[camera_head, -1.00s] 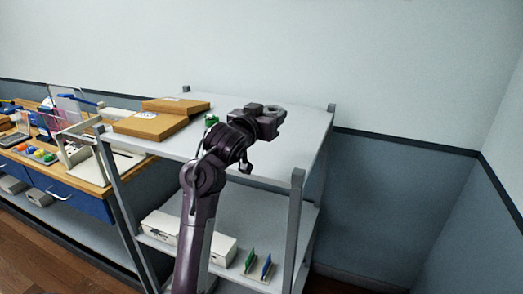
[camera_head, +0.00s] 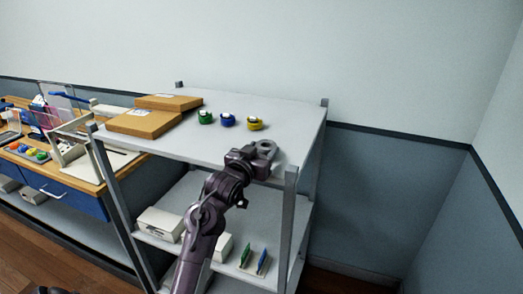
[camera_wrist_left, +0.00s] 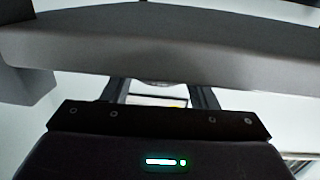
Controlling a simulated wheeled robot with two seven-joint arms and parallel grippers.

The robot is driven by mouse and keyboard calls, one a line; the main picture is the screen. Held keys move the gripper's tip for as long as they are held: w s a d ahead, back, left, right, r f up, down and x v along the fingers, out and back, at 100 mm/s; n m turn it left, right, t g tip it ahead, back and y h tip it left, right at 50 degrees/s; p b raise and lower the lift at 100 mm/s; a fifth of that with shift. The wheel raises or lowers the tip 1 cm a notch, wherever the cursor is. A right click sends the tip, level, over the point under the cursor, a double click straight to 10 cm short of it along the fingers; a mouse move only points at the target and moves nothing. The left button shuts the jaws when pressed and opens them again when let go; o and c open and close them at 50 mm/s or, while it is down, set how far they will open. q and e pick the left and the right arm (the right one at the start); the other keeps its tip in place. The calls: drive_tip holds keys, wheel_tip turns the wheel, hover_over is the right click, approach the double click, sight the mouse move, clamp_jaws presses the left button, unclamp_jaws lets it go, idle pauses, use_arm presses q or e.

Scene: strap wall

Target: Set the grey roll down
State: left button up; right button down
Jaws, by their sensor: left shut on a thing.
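My left gripper (camera_head: 258,160) is shut on the grey roll (camera_head: 266,146), over the front right part of the shelf's top board (camera_head: 285,125). I cannot tell whether the roll touches the board or hangs just above it. A green roll (camera_head: 205,118), a blue roll (camera_head: 228,120) and a yellow roll (camera_head: 254,123) stand in a row behind it, apart from it. In the left wrist view the two fingers (camera_wrist_left: 160,92) show, but the roll between them is mostly hidden.
Two flat brown boxes (camera_head: 143,122) lie on the left of the top board. Shelf posts rise at its corners, one (camera_head: 290,190) close to my gripper on the right. A lower shelf holds a white box (camera_head: 160,223). A cluttered workbench (camera_head: 60,185) stands left.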

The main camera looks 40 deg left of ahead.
use_arm(q)
drive_tip(key=shift+f, duration=0.1)
drive_tip(key=o, duration=1)
drive_tip(key=shift+r, duration=0.25)
drive_tip(key=shift+s+d+r+b, duration=0.1)
drive_tip(key=shift+s+d+b, duration=0.35)
drive_tip(key=shift+s, duration=1.55)
drive_tip(key=shift+s+d+r+b, duration=0.15)
drive_tip(key=shift+s+b, duration=0.4)
drive_tip(key=shift+s, duration=1.4)
drive_tip(key=shift+s+d+f+b, duration=0.1)
drive_tip(key=shift+s+d+b, duration=0.35)
drive_tip(key=shift+s, duration=1.55)
